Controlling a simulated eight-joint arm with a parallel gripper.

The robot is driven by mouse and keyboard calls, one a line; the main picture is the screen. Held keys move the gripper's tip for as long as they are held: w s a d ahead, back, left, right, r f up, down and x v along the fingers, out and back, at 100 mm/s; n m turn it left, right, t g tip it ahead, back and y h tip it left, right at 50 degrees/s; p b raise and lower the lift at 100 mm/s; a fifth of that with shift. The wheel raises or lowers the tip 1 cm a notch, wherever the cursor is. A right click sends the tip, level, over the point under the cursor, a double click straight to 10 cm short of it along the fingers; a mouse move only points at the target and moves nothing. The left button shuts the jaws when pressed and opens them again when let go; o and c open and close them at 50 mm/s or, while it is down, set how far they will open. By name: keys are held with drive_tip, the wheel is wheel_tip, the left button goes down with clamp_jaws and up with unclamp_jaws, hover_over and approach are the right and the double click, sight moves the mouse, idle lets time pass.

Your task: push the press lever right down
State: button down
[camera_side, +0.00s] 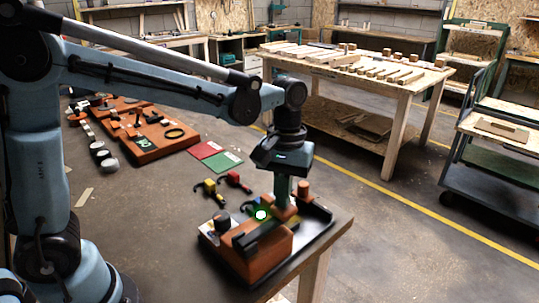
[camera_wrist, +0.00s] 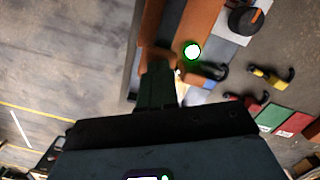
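The orange press unit (camera_side: 262,258) stands at the near right end of the bench, with a dark bar (camera_side: 258,234) along its top. A lamp (camera_side: 261,214) glows white-green on it; it also shows in the wrist view (camera_wrist: 192,51). My gripper (camera_side: 284,203) points straight down at the unit's far side, its green fingers together. Their tips are at a brown-orange piece (camera_side: 285,213), which also shows in the wrist view (camera_wrist: 155,56). I cannot tell whether they touch it or whether it is the lever's end. The fingers hide part of the lever area.
A brown knob (camera_side: 303,188) stands just beyond the fingers. A black round knob (camera_side: 222,221) is at the unit's left. Yellow (camera_side: 209,187) and red (camera_side: 233,178) hooked pieces lie behind it. The bench edge is close on the right.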

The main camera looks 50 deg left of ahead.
drive_tip(key=w, duration=0.1)
drive_tip(key=w+a+r, duration=0.1)
drive_tip(key=shift+w+a, duration=0.2)
drive_tip(key=shift+w, duration=0.1)
wheel_tip(320, 180, up, 12)
drive_tip(key=w, duration=0.1)
drive_tip(key=shift+a, duration=0.25)
idle(0.9)
drive_tip(key=s+a+f+m+t, duration=0.2)
drive_tip(key=s+f, duration=0.1)
drive_tip(key=s+a+f+m+t, duration=0.1)
drive_tip(key=s+a+f+t, duration=0.1)
drive_tip(key=s+f+t, duration=0.1)
drive_tip(key=s+a+f+m+t, duration=0.2)
drive_tip(key=s+f+t, duration=0.1)
drive_tip(key=s+f, duration=0.2)
drive_tip(key=shift+s+a+f+m+y, duration=0.1)
drive_tip(key=shift+s+a+m+y, duration=0.1)
drive_tip(key=shift+a+m+y, duration=0.1)
